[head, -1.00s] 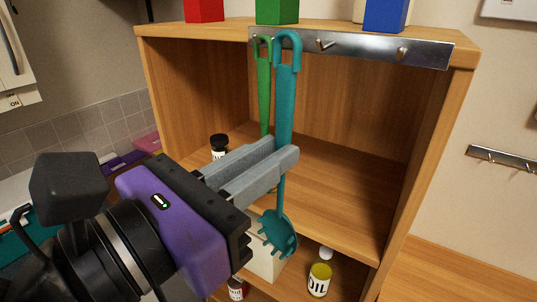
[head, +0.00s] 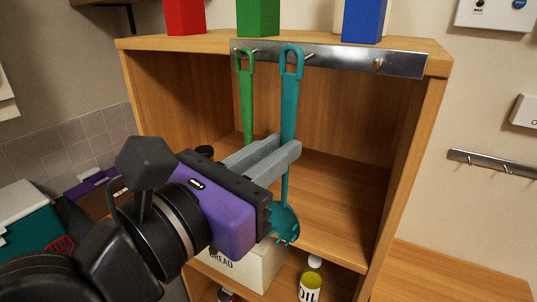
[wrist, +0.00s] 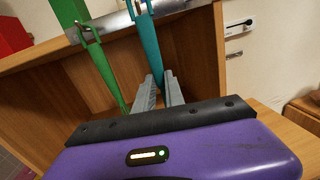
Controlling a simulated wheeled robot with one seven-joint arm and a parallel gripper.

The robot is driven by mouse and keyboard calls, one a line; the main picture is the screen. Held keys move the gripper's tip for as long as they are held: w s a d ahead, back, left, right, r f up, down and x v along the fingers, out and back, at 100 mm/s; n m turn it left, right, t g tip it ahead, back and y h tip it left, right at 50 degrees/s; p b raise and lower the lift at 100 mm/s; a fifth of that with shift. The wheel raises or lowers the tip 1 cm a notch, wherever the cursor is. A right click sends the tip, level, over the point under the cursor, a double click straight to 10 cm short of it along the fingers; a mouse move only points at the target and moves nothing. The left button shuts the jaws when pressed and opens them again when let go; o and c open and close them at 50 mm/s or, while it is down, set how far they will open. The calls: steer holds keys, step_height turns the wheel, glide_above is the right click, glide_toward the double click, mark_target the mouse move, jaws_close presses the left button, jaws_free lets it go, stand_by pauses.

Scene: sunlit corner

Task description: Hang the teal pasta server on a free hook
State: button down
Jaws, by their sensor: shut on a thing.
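The teal pasta server (head: 289,100) hangs upright, loop up and toothed head down, in front of the wooden shelf unit. My gripper (head: 284,148) is shut on its handle about midway. Its loop is level with the metal hook rail (head: 340,58), just left of the middle hook (head: 309,55); I cannot tell whether they touch. A bare hook (head: 378,65) is farther right. A green utensil (head: 246,95) hangs at the rail's left end. In the wrist view, the teal handle (wrist: 149,50) runs down between my fingers, with the green utensil (wrist: 100,60) to its left.
Red (head: 185,15), green (head: 258,18) and blue (head: 364,20) blocks stand on top of the unit. A bread box (head: 245,268) and an oil bottle (head: 311,282) are on the lower shelf. A second rail (head: 492,163) is on the wall at right.

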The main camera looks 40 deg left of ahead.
steer(key=shift+w+a, duration=0.25)
steer(key=shift+w, duration=0.95)
steer(key=shift+w+a+f, duration=0.15)
steer(key=shift+w+f, duration=0.4)
steer(key=shift+w, duration=0.05)
steer(key=shift+f, duration=0.1)
